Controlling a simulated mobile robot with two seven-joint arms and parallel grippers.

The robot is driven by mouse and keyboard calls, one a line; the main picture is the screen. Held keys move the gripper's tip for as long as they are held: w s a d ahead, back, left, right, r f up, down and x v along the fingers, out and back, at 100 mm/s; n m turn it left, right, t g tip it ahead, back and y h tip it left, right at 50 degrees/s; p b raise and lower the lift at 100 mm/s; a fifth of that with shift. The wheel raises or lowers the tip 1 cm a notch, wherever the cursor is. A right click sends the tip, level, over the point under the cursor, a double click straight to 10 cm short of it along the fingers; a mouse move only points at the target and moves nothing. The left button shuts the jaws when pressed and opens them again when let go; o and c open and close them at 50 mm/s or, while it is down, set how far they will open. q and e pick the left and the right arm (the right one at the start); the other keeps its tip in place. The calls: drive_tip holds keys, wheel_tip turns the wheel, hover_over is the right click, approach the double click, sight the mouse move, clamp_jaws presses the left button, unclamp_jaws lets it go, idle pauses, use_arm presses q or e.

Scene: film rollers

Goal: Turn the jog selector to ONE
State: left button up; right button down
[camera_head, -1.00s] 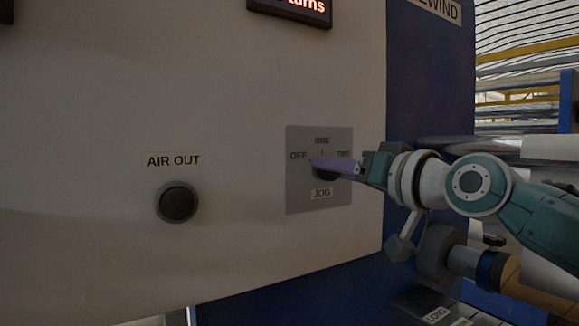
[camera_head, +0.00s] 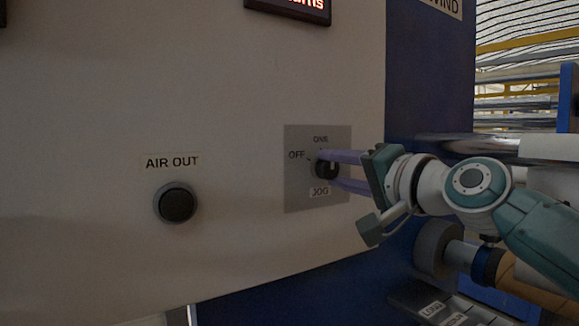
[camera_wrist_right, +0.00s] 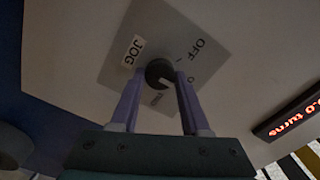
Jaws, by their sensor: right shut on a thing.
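The jog selector (camera_head: 325,170) is a round black knob on a grey plate (camera_head: 302,190) with OFF, ONE and JOG labels showing; it also shows in the right wrist view (camera_wrist_right: 158,70). A white mark on the knob points to its upper right in the head view; its exact position is hard to tell. My right gripper (camera_head: 333,170) comes from the right, one purple finger above the knob and one below. In the wrist view the fingers (camera_wrist_right: 158,88) are on both sides of the knob, shut on it, and partly cover the lettering. My left gripper is not in view.
A black AIR OUT button (camera_head: 177,204) is left of the plate on the pale panel. A red-lettered display (camera_head: 290,8) is above. The blue machine side (camera_head: 425,75) and rollers are at the right. The panel around the plate is clear.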

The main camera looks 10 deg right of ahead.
idle(0.3)
drive_tip(key=shift+c, duration=1.9)
unclamp_jaws()
drive_tip(key=shift+s+d, duration=0.2)
drive_tip(key=shift+s, duration=0.3)
drive_tip(key=v, duration=0.9)
drive_tip(key=shift+p, duration=0.4)
